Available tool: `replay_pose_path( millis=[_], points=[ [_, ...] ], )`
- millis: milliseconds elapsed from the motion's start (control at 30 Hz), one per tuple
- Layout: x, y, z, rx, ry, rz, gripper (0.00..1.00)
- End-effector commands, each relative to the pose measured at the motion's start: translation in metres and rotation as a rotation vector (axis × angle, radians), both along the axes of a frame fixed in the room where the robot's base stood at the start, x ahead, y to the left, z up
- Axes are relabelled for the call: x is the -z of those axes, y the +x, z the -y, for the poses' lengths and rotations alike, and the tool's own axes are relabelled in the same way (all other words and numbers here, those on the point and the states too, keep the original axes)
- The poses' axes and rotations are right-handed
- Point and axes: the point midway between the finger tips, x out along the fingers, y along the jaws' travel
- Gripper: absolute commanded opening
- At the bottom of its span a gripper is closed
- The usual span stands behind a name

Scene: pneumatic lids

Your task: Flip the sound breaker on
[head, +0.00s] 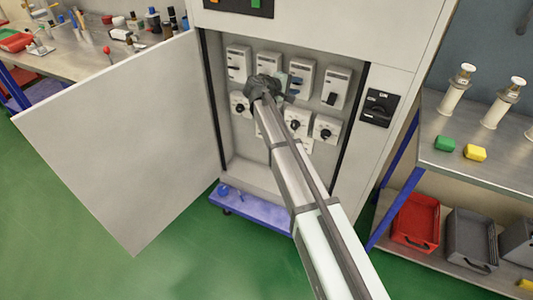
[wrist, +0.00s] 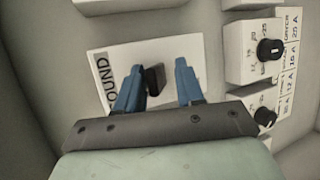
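The sound breaker (wrist: 122,58) is a white plate with the letters "OUND" showing sideways in the wrist view. Its black lever (wrist: 153,80) stands up from the plate. My gripper (wrist: 159,68) is open, with its blue fingers on either side of the lever. The lever is closer to the left finger, and a clear gap shows to the right finger. I cannot tell whether the left finger touches it. In the head view my gripper (head: 270,90) is inside the open cabinet (head: 213,90), hiding the breaker behind it.
Other breakers flank it, including one at the right (head: 337,88). A lower row holds rotary knobs, including one (head: 327,128) at the right; knobs (wrist: 268,50) also show close by in the wrist view. The cabinet door (head: 120,140) stands open at left.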

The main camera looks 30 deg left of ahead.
Motion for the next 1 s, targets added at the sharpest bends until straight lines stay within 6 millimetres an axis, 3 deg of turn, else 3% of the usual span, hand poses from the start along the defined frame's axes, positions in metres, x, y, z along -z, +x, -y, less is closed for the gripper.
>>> replay_pose_path(
  millis=[800, 1000],
  points=[
    [-0.037, -0.106, -0.046, -0.003, 0.001, 0.026, 0.37],
    [-0.040, -0.122, -0.055, 0.006, 0.042, 0.031, 0.37]
  ],
)
